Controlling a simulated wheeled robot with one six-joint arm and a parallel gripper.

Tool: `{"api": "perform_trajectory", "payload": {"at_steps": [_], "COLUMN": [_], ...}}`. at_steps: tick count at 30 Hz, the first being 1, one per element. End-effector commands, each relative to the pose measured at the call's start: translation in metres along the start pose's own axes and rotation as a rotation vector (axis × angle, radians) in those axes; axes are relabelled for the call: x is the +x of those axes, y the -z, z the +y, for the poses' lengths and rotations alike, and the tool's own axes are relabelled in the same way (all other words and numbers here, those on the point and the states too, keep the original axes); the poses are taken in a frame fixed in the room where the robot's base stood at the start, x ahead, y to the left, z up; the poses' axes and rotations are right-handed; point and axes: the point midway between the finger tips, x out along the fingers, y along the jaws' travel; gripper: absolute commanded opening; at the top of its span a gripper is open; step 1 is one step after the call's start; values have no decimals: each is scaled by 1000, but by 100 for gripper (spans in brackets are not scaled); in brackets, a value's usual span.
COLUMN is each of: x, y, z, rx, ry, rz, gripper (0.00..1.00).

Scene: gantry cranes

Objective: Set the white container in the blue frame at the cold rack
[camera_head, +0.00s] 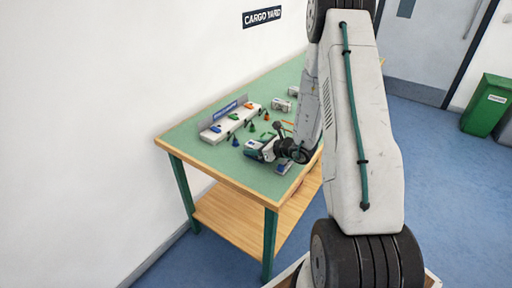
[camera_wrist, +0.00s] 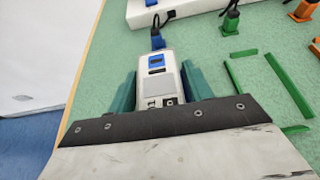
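The white container (camera_wrist: 159,85), with a blue panel on top, sits between the two teal fingers of my gripper (camera_wrist: 160,75). The fingers lie against both its sides and appear closed on it. In the head view my gripper (camera_head: 266,151) is low over the near part of the green table, with the white container (camera_head: 254,147) at its tip. A blue patch (camera_head: 284,168), possibly the blue frame, shows near the table's front edge, partly covered by my gripper. In the wrist view the blue frame is not visible. I cannot tell whether the container touches the table.
A small blue piece with a black loop (camera_wrist: 157,38) stands just beyond the container. Green strips (camera_wrist: 280,85) lie to its right, with green and orange pieces behind. A long white rack (camera_head: 230,122) with a blue sign stands along the wall side. White blocks (camera_head: 281,104) stand farther back.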

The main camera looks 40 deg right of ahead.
Motion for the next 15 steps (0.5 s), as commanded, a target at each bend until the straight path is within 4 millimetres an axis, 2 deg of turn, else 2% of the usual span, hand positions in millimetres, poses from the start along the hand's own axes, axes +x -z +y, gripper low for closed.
{"api": "perform_trajectory", "payload": {"at_steps": [11,15], "x": [-1,-18], "y": [-3,-3], "z": [0,-1], "rx": [-1,1], "ry": [0,3], "rz": [-1,-1], "gripper": [62,62]}}
